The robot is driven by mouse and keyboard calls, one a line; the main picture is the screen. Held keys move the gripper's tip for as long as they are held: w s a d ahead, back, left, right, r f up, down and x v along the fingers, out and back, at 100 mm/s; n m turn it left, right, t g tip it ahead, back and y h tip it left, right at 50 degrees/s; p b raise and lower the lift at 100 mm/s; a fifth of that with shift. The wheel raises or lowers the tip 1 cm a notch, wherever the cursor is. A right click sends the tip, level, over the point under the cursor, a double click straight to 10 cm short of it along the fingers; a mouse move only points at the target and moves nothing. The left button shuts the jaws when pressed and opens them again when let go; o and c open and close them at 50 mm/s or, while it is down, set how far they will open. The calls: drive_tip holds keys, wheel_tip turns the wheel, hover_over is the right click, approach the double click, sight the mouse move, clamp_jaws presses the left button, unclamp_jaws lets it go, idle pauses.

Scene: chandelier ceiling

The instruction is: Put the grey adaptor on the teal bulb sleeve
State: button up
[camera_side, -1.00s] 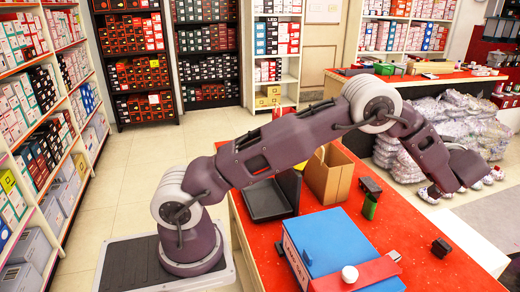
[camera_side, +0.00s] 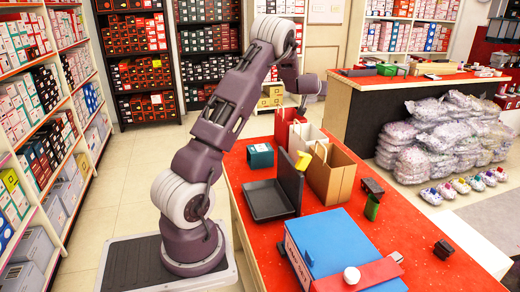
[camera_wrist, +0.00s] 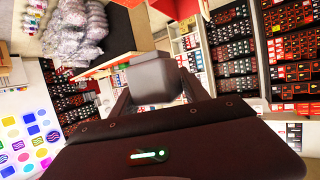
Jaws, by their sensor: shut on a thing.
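My gripper (camera_wrist: 158,98) is shut on a grey block, the grey adaptor (camera_wrist: 152,80), which sits between the fingers in the wrist view. In the side view my gripper (camera_side: 302,108) is raised over the far end of the red table, above the paper bags; the adaptor is too small to make out there. The teal bulb sleeve (camera_side: 260,156), a small dark teal box, stands on the table's far left part, behind the black tray. My gripper is apart from it, above and to its right. The sleeve is not seen in the wrist view.
A black tray (camera_side: 268,203) with an upright back lies in front of the sleeve. Red, white and brown paper bags (camera_side: 333,172) stand to the right, with a yellow item beside them. A blue box (camera_side: 335,243) and a green item (camera_side: 371,208) are nearer.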

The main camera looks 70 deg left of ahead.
drive_tip(key=n+g, duration=0.1)
drive_tip(key=g, duration=0.1)
hover_over(261, 145)
wheel_tip(261, 145, down, 4)
drive_tip(key=shift+y, duration=0.4)
wheel_tip(261, 145, down, 15)
drive_tip(key=shift+a+f, duration=0.1)
drive_tip(key=shift+f, duration=0.1)
drive_tip(key=shift+f, duration=0.1)
drive_tip(key=shift+f, duration=0.1)
drive_tip(key=o, duration=1.4)
